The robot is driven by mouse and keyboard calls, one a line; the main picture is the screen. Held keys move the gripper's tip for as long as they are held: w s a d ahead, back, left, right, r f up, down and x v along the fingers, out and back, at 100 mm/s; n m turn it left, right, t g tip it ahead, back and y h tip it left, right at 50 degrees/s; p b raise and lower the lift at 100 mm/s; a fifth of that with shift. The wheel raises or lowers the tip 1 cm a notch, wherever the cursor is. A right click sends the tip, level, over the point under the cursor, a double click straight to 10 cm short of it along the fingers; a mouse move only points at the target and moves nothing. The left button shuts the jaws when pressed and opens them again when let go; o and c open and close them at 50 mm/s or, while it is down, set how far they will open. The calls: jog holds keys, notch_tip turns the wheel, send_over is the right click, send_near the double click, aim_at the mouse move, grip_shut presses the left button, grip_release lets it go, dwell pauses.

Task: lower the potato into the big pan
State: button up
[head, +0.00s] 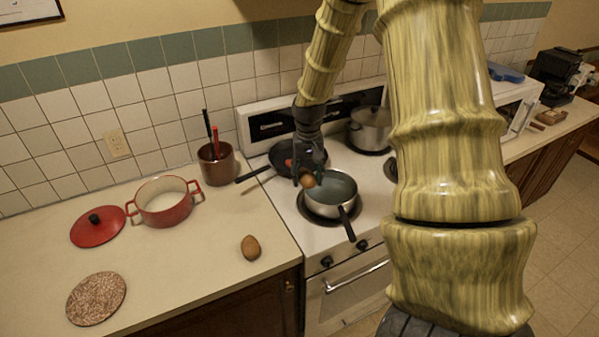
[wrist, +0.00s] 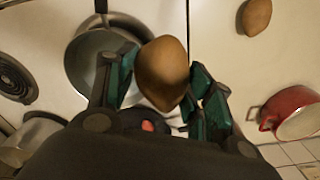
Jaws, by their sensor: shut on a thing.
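My gripper (head: 309,174) is shut on a brown potato (head: 307,181), held between the green-padded fingers in the wrist view (wrist: 163,72). A silver pan (head: 318,210) with a dark interior and a black handle sits on the front burner of the stove. The potato is near this pan's left rim in the head view. In the wrist view it overlaps the right edge of the pan (wrist: 82,72). A black pan (head: 256,172) stands behind, on the left of the stove, partly hidden by my gripper. I cannot tell the potato's exact height.
Another potato (head: 251,247) lies on the left counter. A red pot (head: 165,211), its red lid (head: 90,233), a round speckled mat (head: 96,298) and a brown utensil crock (head: 217,168) stand there too. A lidded pot (head: 370,132) is on the back right burner.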

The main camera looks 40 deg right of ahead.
jog(key=w+d, duration=0.2)
jog(key=d, duration=0.7)
jog(key=shift+d+r, duration=0.35)
jog(key=shift+d, duration=0.05)
jog(key=shift+f, duration=0.1)
jog(key=shift+w+f+b, duration=0.1)
jog(key=shift+f+b, duration=2.15)
jog(key=shift+f, duration=2.95)
jog(key=shift+f+b, duration=0.45)
jog(key=shift+f, duration=0.45)
jog(key=shift+c, duration=0.8)
jog(key=o, duration=1.3)
jog(key=shift+r, duration=0.15)
